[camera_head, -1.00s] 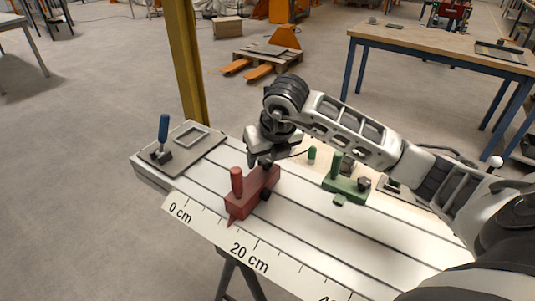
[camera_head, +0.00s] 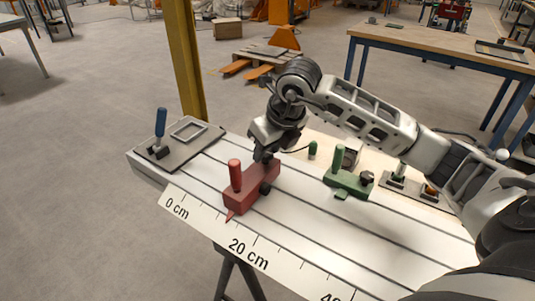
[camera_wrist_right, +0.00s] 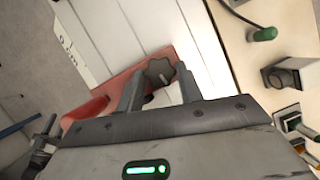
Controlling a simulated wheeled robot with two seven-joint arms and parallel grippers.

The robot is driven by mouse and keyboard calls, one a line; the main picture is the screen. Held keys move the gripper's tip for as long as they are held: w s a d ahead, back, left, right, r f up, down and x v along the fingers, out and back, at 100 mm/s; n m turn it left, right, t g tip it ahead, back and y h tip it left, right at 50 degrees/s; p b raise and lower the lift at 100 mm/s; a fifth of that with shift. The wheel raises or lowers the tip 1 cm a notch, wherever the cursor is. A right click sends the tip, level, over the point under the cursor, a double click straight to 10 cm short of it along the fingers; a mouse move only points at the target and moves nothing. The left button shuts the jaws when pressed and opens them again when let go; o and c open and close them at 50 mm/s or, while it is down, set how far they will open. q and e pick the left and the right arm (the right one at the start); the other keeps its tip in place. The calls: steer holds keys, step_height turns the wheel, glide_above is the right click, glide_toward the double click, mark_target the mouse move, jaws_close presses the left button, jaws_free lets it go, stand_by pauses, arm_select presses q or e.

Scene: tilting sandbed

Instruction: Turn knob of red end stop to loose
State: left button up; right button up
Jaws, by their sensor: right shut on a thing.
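The red end stop (camera_head: 243,195) sits on the white slotted bed near the 0 to 20 cm part of the scale, with an upright red handle (camera_head: 235,174). My right gripper (camera_wrist_right: 160,82) is shut on this knob, reaching down from above and behind in the head view (camera_head: 264,157). The fingers partly hide the knob and the red body. My left gripper is not in view.
A green end stop (camera_head: 347,184) stands to the right on the bed. A grey plate with a blue-handled lever (camera_head: 161,124) is at the bed's left end. A yellow post (camera_head: 186,60) rises behind. A green pendant on a cable (camera_wrist_right: 265,34) lies beside the bed.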

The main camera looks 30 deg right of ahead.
steer(key=n, duration=0.1)
steer(key=n+y+b, duration=0.1)
steer(key=n+b, duration=0.1)
steer(key=shift+w+d+n, duration=0.1)
steer(key=shift+d+n, duration=0.15)
steer(key=shift+n, duration=0.15)
steer(key=n+y, duration=0.1)
steer(key=n, duration=0.1)
steer(key=n+g+b, duration=0.1)
steer(key=n, duration=0.1)
steer(key=shift+w+d+y, duration=0.15)
steer(key=shift+y, duration=0.25)
steer(key=n+g, duration=0.1)
steer(key=n, duration=0.1)
steer(key=n+y, duration=0.1)
steer(key=n, duration=0.1)
steer(key=shift+w+r+n+g, duration=0.1)
steer(key=shift+w+n+g, duration=0.05)
steer(key=shift+n+g, duration=0.25)
steer(key=shift+w+n+g, duration=0.15)
steer(key=shift+n+g, duration=0.65)
steer(key=shift+n, duration=1.1)
steer(key=o, duration=1)
steer(key=p+v, duration=0.1)
steer(key=v, duration=1.5)
steer(key=shift+d, duration=0.1)
